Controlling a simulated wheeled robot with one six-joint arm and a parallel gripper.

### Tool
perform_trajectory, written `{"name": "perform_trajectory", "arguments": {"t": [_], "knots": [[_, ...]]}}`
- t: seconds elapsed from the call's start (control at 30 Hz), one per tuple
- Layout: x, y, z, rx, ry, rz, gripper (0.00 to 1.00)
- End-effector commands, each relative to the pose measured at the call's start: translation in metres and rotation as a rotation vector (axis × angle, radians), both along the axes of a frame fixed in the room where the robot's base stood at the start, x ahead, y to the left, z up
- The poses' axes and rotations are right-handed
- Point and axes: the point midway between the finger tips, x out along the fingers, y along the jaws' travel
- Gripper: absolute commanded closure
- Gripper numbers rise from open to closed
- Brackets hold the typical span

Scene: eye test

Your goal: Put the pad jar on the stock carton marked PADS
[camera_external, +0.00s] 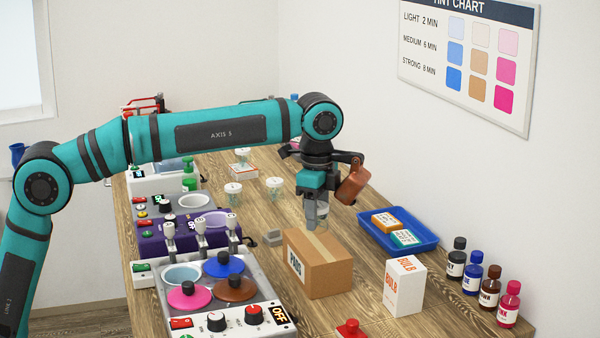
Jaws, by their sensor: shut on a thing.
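The stock carton (326,269) is a closed brown box with tape along its top and a white PADS label on its left face. It stands on the wooden counter (360,315) near the middle. My gripper (316,218) points down just behind and above the carton. It is shut on a small clear jar, the pad jar (322,224), which is mostly hidden by the grey fingers. The jar appears upright. I cannot tell how far its bottom is from the carton's top.
Clear jars with white lids (274,188) stand behind left. A grey block (273,238) lies left of the carton. A blue tray (422,246), a BULB box (404,286) and several bottles (489,286) are right. A panel with coloured lids (200,322) fills the front left.

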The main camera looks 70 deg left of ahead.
Motion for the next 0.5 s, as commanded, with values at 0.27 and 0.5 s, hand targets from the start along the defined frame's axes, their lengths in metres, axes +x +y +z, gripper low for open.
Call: {"name": "perform_trajectory", "arguments": {"t": [0.27, 0.5], "knots": [[0.0, 0.0, -0.03, -0.001, -0.001, 0.0, 0.8], [0.0, 0.0, -0.03, -0.001, -0.001, 0.0, 0.8]]}}
